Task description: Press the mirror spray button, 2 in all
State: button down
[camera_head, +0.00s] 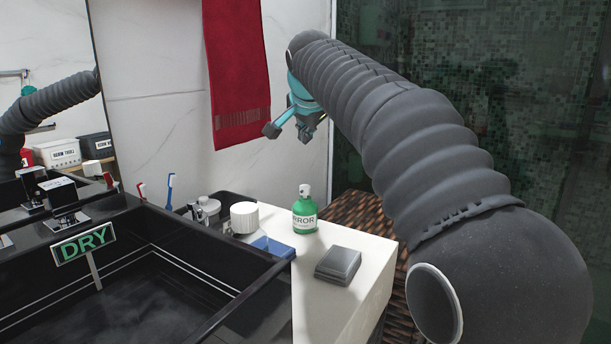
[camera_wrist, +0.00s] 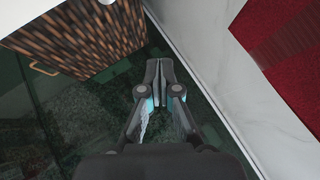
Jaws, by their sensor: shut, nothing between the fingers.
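My gripper (camera_head: 289,131) is up in the air above and behind the bottle, in front of the wall and near the red towel, well apart from the bottle. In the wrist view my gripper (camera_wrist: 160,78) is shut and empty, its fingers together. The bottle does not show in the wrist view.
A grey box (camera_head: 338,265), a blue flat item (camera_head: 273,247) and a white ribbed jar (camera_head: 244,217) sit near the bottle. The black sink (camera_head: 130,275) with a "DRY" sign (camera_head: 84,243) is at left. A red towel (camera_head: 237,75) hangs behind.

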aim_at(306, 187)
dwell(0.4)
notch_tip(306, 187, down, 9)
jog(key=b, duration=0.6)
jog(key=shift+r+b, duration=0.15)
jog(key=shift+b, duration=0.2)
dwell(1.1)
jog(key=shift+f, duration=0.45)
jog(key=shift+f+b, duration=0.65)
jog(key=shift+b, duration=0.1)
dwell(0.7)
dwell(0.3)
jog(key=shift+r+p, duration=1)
jog(key=shift+r, duration=0.1)
